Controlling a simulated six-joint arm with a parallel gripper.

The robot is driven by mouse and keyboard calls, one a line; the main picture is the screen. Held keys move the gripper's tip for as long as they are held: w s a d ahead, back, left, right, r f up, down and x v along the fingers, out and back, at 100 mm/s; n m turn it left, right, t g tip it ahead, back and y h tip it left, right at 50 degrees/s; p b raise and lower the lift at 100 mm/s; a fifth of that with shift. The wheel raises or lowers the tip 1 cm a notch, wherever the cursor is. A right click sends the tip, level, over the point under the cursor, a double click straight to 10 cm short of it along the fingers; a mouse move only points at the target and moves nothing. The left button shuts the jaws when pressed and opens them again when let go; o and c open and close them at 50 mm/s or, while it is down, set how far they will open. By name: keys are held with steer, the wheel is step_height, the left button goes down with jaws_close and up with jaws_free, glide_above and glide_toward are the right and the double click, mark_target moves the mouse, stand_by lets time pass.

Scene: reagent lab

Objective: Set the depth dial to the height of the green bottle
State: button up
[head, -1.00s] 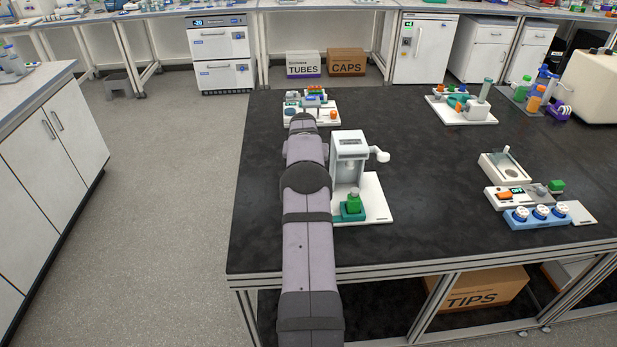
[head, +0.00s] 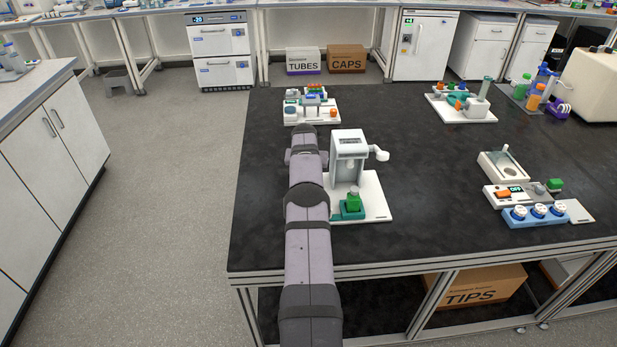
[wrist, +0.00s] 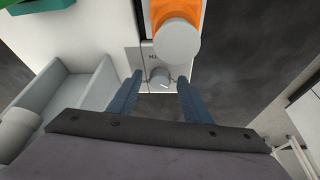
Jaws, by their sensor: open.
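The green bottle (head: 354,199) stands upright in a teal holder (head: 352,212) on the white base of a grey press-like device (head: 348,155), in the head view. My gripper (wrist: 160,84) is open, with one finger on each side of this dial and gaps showing. In the head view my arm hides the gripper.
An orange part with a round grey top (wrist: 181,40) stands just beyond the dial. A grey open-topped housing (wrist: 75,95) is at the left. A back-left station (head: 311,108) holds several small parts. Other stations stand at the right; the black bench (head: 430,180) between is clear.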

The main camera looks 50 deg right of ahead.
steer(key=c, duration=1.1)
steer(key=shift+o, duration=0.2)
steer(key=shift+w+f+m+b, duration=0.1)
steer(key=shift+f+m+b, duration=0.15)
steer(key=shift+b, duration=0.6)
steer(key=shift+r+m+g+b, duration=0.25)
steer(key=shift+m+g+b, duration=0.05)
steer(key=shift+m+b, duration=0.25)
steer(key=o, duration=1.1)
steer(key=shift+c, duration=0.2)
steer(key=shift+r, duration=0.25)
steer(key=b+v, duration=0.2)
steer(key=v, duration=0.5)
steer(key=shift+a+b, duration=0.15)
steer(key=shift+b, duration=0.2)
